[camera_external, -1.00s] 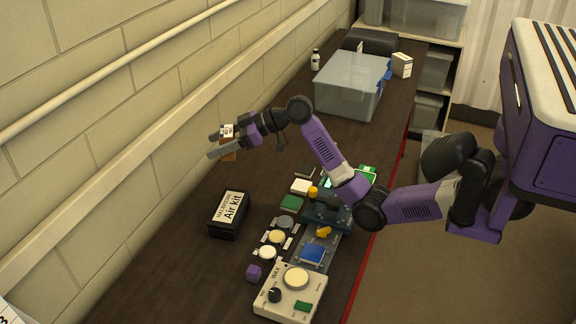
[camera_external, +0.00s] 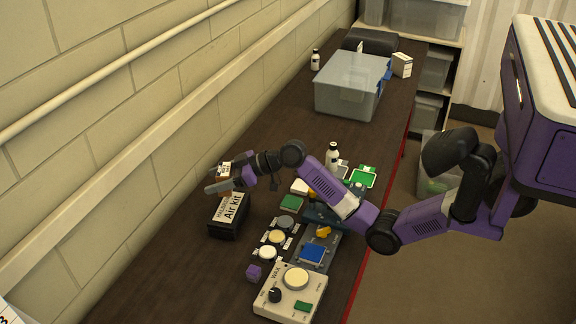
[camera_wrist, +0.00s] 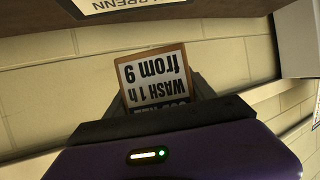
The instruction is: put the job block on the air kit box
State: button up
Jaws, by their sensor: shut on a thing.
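The job block (camera_external: 224,171) is a small orange-brown block with a white label. It also shows in the wrist view (camera_wrist: 153,78), where its label reads "WASH 1h from 9" upside down. My gripper (camera_external: 219,180) is shut on the job block. The air kit box (camera_external: 229,214) is a black box with a white "Air kit" label, lying on the dark bench near the wall. The gripper and block are above the far end of this box in the external view. I cannot tell the exact gap between them. The box is not identifiable in the wrist view.
A wax device (camera_external: 291,297) sits at the near end. A clear bin (camera_external: 347,98) stands farther back. The block wall runs close along the left.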

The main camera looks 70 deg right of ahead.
aim_at(220, 206)
jog(key=shift+f, duration=3.4)
jog(key=shift+f, duration=0.1)
jog(key=shift+f, duration=0.15)
jog(key=o, duration=1.5)
jog(key=shift+c, duration=0.2)
jog(key=shift+r, duration=0.25)
jog(key=v, duration=1.2)
jog(key=shift+d, duration=0.1)
